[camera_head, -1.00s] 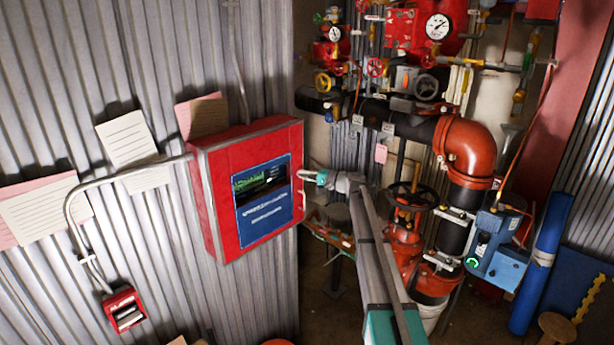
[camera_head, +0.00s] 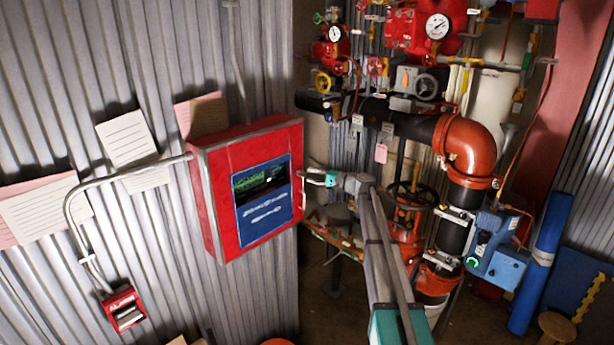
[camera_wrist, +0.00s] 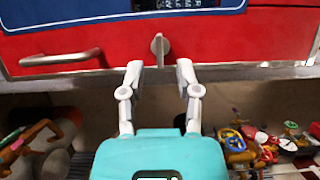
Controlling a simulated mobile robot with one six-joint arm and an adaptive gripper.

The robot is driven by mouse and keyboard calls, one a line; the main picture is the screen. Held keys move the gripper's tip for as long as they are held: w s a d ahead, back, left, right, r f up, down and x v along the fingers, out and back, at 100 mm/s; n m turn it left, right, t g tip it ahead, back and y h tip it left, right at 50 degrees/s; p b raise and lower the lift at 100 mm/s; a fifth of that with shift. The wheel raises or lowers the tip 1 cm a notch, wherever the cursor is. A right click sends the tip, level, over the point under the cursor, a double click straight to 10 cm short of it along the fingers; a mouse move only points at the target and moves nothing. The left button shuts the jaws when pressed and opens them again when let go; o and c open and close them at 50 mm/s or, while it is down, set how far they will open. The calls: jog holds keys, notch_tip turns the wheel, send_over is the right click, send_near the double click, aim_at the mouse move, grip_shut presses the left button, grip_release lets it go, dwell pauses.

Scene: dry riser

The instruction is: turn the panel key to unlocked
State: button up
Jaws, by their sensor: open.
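The red panel (camera_head: 250,185) is mounted on the corrugated wall, with a blue face plate and a dark display (camera_head: 262,182). In the wrist view the panel front (camera_wrist: 230,38) fills the top. A small grey metal key (camera_wrist: 159,46) sticks out of it, upright in the picture. My gripper (camera_wrist: 158,68) is open, its two fingers apart below the key, one to each side of its line; I see no contact. In the head view my gripper (camera_head: 308,178) is beside the panel's right edge, small and partly unclear. The key is not visible there.
A metal handle (camera_wrist: 60,59) is on the panel left of the key. A conduit (camera_head: 120,175) runs to a small red box (camera_head: 124,308) on the wall.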

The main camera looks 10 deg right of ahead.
jog(key=v, duration=0.8)
jog(key=shift+d, duration=0.4)
jog(key=shift+s, duration=0.1)
jog(key=s+a+f+n+g+h, duration=0.25)
jog(key=s+a+f, duration=0.35)
jog(key=s, duration=0.4)
jog(key=s+a+f+n+g+h, duration=0.1)
jog(key=s+a+f+g+h, duration=0.3)
jog(key=s+a+f, duration=0.4)
jog(key=s+d+f+n+g+h, duration=0.1)
jog(key=s+h, duration=0.3)
jog(key=s, duration=0.7)
jog(key=s+d+f+n+g+h, duration=0.2)
jog(key=s+d+f+h, duration=0.1)
jog(key=s, duration=0.8)
jog(key=shift+f+h, duration=0.3)
jog(key=shift+h, duration=0.55)
jog(key=shift+o, duration=0.3)
